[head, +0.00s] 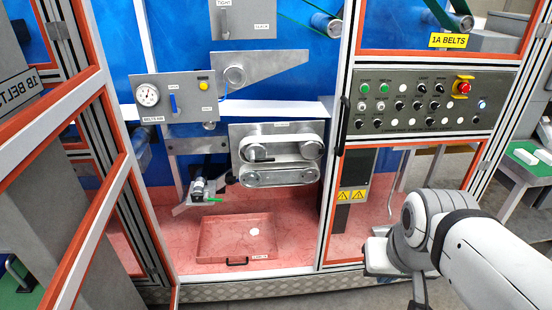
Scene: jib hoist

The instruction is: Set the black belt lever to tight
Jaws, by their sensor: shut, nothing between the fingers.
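A grey plate (250,20) at the top of the head view carries the label TIGHT at its upper left and another label, too small to read surely, at its lower right. The frame's top edge cuts the plate off. My gripper (418,300) is at the lower right, shut and empty, partly cut off by the bottom edge, far from the plate.
An open orange-edged door (75,210) stands at left. A gauge panel (172,98) and the belt unit (278,162) fill the bay above a red tray (207,240). A post with a black handle (342,125) separates the bay from the button panel (425,102).

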